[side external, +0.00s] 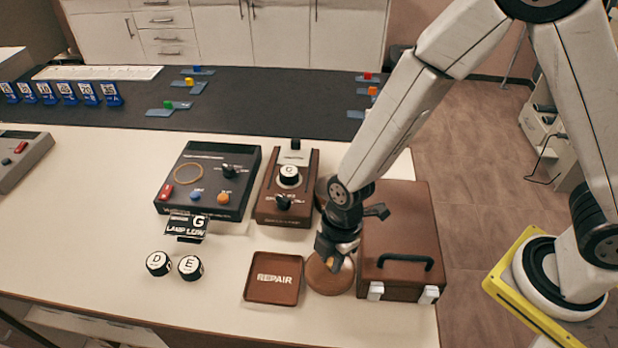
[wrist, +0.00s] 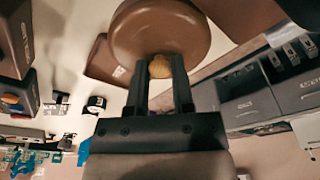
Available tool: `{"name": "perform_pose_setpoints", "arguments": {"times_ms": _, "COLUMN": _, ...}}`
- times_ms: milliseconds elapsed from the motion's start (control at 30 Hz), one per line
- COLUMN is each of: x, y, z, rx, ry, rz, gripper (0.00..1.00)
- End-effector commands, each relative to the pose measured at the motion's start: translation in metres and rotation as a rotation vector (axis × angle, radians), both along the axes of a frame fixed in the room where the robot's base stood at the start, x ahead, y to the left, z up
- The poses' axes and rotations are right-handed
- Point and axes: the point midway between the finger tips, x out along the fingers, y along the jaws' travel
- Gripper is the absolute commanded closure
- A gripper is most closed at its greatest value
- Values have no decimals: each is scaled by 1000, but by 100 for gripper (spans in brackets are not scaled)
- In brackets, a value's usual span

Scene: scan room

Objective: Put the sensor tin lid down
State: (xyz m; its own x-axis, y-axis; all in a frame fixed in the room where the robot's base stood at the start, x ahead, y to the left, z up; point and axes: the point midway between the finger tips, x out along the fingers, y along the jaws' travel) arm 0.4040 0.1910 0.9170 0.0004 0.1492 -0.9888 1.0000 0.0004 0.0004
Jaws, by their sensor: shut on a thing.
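The sensor tin lid (side external: 330,280) is a round brown disc with a tan knob. My gripper (side external: 331,262) is shut on that knob, pointing down. In the wrist view the lid (wrist: 160,32) lies beyond the fingertips, with the knob between the two fingers (wrist: 160,70). The lid is low over the white table, between the REPAIR tray and the brown case; I cannot tell whether it touches the table. A round brown thing (side external: 321,188), perhaps the tin, shows partly behind my arm.
The brown REPAIR tray (side external: 272,297) is close on the left. The brown case (side external: 405,262) with a black handle is close on the right. Behind stand a brown device (side external: 268,213) and a black device (side external: 208,165). Pots D (side external: 158,264) and E (side external: 190,268) stand left. The front table strip is clear.

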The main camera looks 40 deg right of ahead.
Motion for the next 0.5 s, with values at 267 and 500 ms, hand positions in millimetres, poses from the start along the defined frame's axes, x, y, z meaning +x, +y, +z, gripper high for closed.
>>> {"name": "perform_pose_setpoints", "arguments": {"times_ms": 267, "x": 1, "y": 1, "z": -16, "rx": 2, "ry": -1, "rz": 0, "gripper": 100}}
{"name": "perform_pose_setpoints", "arguments": {"times_ms": 500, "x": 1, "y": 1, "z": -18, "rx": 2, "ry": -1, "rz": 0, "gripper": 100}}
